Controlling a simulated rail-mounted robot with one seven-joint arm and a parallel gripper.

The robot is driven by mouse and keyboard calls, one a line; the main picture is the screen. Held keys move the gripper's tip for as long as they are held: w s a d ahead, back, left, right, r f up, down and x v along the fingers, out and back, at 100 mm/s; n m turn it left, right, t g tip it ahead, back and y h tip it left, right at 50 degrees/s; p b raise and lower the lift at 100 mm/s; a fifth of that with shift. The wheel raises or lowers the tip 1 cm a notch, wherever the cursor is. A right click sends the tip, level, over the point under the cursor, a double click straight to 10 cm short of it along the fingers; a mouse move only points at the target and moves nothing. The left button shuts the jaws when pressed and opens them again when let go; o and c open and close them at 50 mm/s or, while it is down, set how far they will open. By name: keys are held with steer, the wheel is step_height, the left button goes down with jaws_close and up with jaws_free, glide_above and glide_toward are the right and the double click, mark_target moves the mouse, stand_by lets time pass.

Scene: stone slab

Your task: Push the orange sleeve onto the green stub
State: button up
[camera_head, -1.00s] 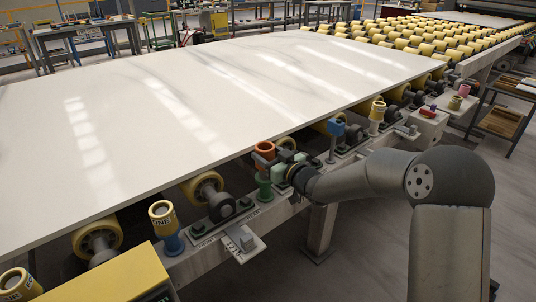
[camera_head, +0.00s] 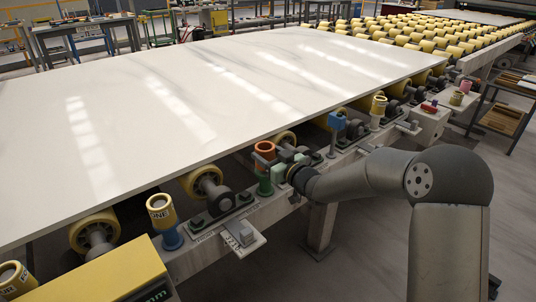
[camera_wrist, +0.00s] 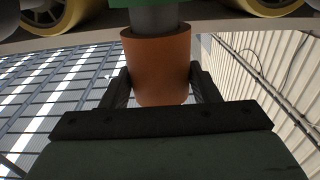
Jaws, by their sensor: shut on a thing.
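The orange sleeve (camera_head: 265,150) stands upright above the green stub (camera_head: 264,186) at the slab's near edge. My gripper (camera_head: 283,158) is shut on the sleeve from the right side. In the wrist view the sleeve (camera_wrist: 160,68) sits between the two dark fingers (camera_wrist: 160,88). A grey cylinder (camera_wrist: 155,18) meets the sleeve's end there, with a green part (camera_wrist: 190,6) beyond it. The sleeve's rim seems to lie around the grey cylinder, but how far it overlaps is hidden.
The white slab (camera_head: 220,100) lies just behind the sleeve on yellow rollers. Along the rail, a yellow sleeve on a blue stub (camera_head: 162,212) stands at left and a blue block on a post (camera_head: 336,122) at right. A grey bracket (camera_head: 240,238) juts forward below.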

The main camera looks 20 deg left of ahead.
steer(key=shift+f+b, duration=0.8)
steer(key=shift+f, duration=0.2)
steer(key=o, duration=1.1)
steer(key=p+v, duration=0.1)
steer(key=v, duration=1.6)
steer(key=shift+d+p, duration=0.25)
steer(key=shift+p, duration=0.05)
